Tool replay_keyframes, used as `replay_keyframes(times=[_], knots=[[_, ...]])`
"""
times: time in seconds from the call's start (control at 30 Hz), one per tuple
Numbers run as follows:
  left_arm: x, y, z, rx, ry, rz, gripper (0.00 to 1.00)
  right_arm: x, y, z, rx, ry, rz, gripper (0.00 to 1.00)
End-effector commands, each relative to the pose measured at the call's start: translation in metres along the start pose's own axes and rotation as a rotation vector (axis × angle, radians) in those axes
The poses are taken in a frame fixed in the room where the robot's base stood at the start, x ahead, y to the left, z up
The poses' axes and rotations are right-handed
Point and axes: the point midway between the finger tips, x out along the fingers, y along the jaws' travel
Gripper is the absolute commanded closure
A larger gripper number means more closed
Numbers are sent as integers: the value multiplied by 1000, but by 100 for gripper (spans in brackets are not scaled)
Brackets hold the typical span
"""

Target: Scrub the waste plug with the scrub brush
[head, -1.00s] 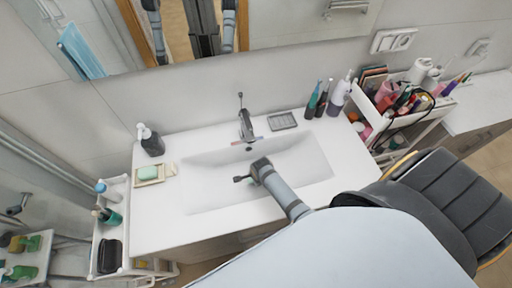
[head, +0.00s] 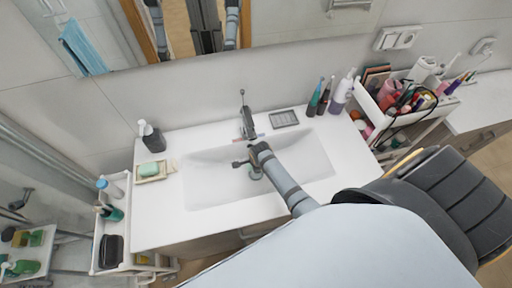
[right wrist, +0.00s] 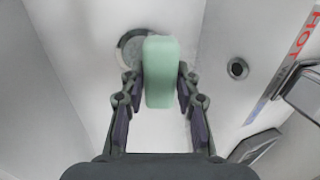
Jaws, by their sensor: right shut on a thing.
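My right gripper (right wrist: 158,98) is shut on a pale green scrub brush (right wrist: 159,72) in the right wrist view. The round metal waste plug (right wrist: 128,49) lies just beyond the brush in the white basin, and its right part is hidden by the brush. I cannot tell whether brush and plug touch. In the head view my right gripper (head: 247,163) is down inside the sink (head: 205,180), in front of the faucet. Only a little of the brush shows below it, and I cannot make out the plug there. My left gripper is not in view.
The faucet (head: 247,122) stands behind the basin, with a grey soap dish (head: 284,118) and several bottles (head: 325,98) to its right. A dark dispenser (head: 152,138) and a soap tray (head: 152,171) stand left. Carts flank the counter. The overflow hole (right wrist: 237,68) shows in the wrist view.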

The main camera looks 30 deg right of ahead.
Motion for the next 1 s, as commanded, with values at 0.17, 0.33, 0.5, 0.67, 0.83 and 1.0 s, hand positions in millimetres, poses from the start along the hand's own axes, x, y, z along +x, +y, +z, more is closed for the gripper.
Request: replay_keyframes(times=[0.17,0.33,0.5,0.67,0.83,1.0], knots=[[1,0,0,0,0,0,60,-20,-6,0,0,-1,-2,94],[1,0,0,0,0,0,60,-36,-12,0,0,-1,-1,94],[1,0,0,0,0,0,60,-42,-13,0,0,-1,-1,94],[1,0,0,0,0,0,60,-42,-13,0,0,-1,-1,94],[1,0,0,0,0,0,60,-42,-13,0,0,-1,-1,94],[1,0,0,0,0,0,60,-41,-13,0,0,-1,-1,94]])
